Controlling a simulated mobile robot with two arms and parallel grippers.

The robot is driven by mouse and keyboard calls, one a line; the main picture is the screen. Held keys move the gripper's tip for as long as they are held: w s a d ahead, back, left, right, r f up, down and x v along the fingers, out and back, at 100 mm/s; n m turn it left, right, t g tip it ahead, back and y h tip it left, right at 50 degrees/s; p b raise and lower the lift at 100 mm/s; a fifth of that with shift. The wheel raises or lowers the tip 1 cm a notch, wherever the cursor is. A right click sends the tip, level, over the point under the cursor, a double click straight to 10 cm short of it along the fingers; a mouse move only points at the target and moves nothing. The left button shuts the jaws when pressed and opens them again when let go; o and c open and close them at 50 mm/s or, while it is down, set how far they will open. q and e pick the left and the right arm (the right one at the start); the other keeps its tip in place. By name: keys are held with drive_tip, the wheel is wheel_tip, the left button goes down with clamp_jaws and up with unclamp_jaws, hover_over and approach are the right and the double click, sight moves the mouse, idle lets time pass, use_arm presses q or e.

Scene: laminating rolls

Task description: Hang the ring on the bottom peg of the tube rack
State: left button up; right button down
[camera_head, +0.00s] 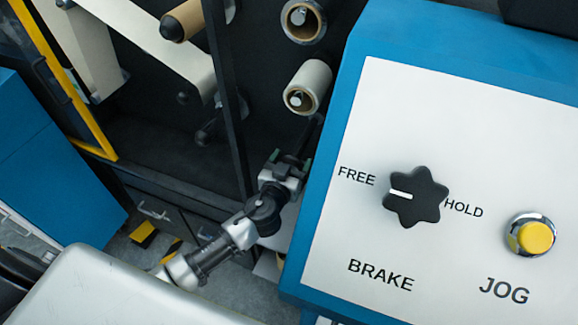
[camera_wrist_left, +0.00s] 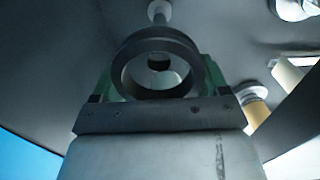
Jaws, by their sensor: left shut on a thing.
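In the left wrist view a thick dark grey ring (camera_wrist_left: 121,68) is held between the green-padded fingers of my left gripper (camera_wrist_left: 160,78). Its opening faces the camera. Through it I see a pale round shape with a dark centre; I cannot tell whether a peg passes through. A light peg with a round end (camera_wrist_left: 158,10) shows just beyond the ring's upper edge. In the head view my left gripper (camera_head: 287,160) is low beside the blue console, below a pale roll on a peg (camera_head: 312,82). The ring is hard to make out there, and the bottom peg seems hidden. My right gripper is not in view.
The blue console (camera_head: 345,120) with a white panel, black knob (camera_head: 414,197) and yellow button (camera_head: 537,237) stands close right of my left gripper. A dark upright post (camera_head: 232,110) stands to its left. Another roll (camera_head: 303,17) sits higher up.

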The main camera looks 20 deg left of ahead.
sight(298, 151)
use_arm(q)
drive_tip(key=shift+w+d, duration=0.1)
drive_tip(key=shift+w, duration=2.3)
drive_tip(key=shift+s, duration=0.3)
drive_tip(key=o, duration=0.9)
drive_tip(key=s+b, duration=0.1)
drive_tip(key=s, duration=1)
drive_tip(key=shift+a+r+b, duration=0.2)
drive_tip(key=shift+r+b, duration=0.05)
drive_tip(key=shift+b, duration=0.1)
